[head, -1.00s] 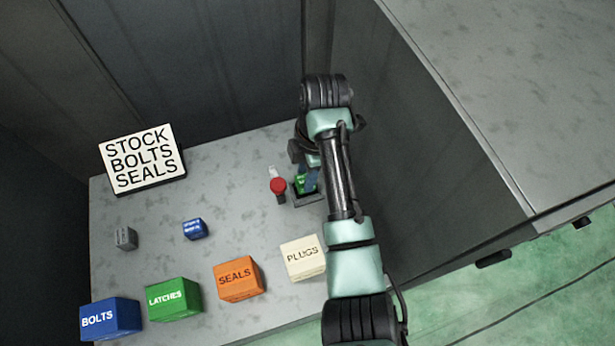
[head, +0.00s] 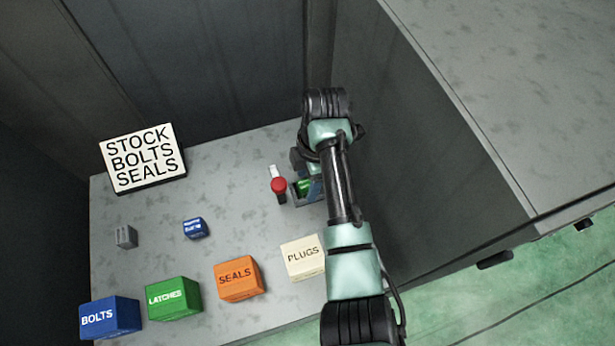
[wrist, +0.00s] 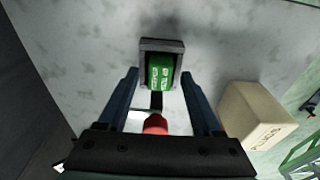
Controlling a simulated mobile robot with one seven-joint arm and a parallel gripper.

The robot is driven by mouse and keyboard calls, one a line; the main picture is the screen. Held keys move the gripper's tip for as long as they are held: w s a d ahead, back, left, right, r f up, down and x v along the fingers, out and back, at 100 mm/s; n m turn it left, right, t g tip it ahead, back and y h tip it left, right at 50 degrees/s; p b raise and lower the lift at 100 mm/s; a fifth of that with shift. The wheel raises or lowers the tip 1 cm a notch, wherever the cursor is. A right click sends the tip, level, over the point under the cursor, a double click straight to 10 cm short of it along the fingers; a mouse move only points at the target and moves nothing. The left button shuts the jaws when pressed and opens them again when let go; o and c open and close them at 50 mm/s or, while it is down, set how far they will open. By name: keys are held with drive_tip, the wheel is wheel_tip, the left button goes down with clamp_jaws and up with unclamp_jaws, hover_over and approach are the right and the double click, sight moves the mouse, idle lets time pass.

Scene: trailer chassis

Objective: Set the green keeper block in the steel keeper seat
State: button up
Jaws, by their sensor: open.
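The green keeper block (wrist: 160,73) sits inside the steel keeper seat (wrist: 148,44), between its grey walls, in the wrist view. In the head view the block (head: 304,187) and the seat (head: 296,201) show partly, beside my arm. My gripper (wrist: 159,76) is open. Its two blue fingers stand apart on either side of the seat's near end, and nothing is held between them. I cannot tell whether the block is fully down. A red knob (head: 278,185) stands just left of the seat, and in the wrist view the knob (wrist: 155,124) is between the finger bases.
A cream PLUGS block (head: 303,257) stands in front of the seat. Orange SEALS (head: 238,279), green LATCHES (head: 173,299) and blue BOLTS (head: 110,318) blocks line the front. A small blue block (head: 194,228), a grey block (head: 125,237) and a sign (head: 142,157) stand left.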

wheel_tip(320, 180, up, 12)
drive_tip(key=d+p, duration=0.1)
drive_tip(key=p, duration=0.1)
drive_tip(key=shift+w+d+r+p, duration=0.15)
drive_tip(key=shift+w+d+p, duration=0.05)
drive_tip(key=shift+w+p, duration=0.1)
drive_tip(key=w+a+r+m+t, duration=0.4)
drive_tip(key=w+a+r+t, duration=0.15)
drive_tip(key=w+r, duration=0.3)
drive_tip(key=w+a+r+m+t+y, duration=0.2)
drive_tip(key=r+m+t, duration=0.45)
drive_tip(key=r, duration=1.15)
drive_tip(key=s+d+r+m+t, duration=0.15)
drive_tip(key=r+t, duration=0.25)
drive_tip(key=r, duration=0.4)
drive_tip(key=s+d+r+m+t, duration=0.1)
drive_tip(key=s+r+m+t, duration=0.2)
drive_tip(key=r, duration=0.5)
drive_tip(key=s+d+r+m+t+h, duration=0.3)
drive_tip(key=s+r+m+t, duration=0.3)
drive_tip(key=s+r, duration=0.7)
drive_tip(key=s+t, duration=0.1)
drive_tip(key=t, duration=0.1)
drive_tip(key=shift+d+r+m+t, duration=0.2)
drive_tip(key=shift+r+m+t, duration=0.1)
drive_tip(key=shift+t, duration=0.1)
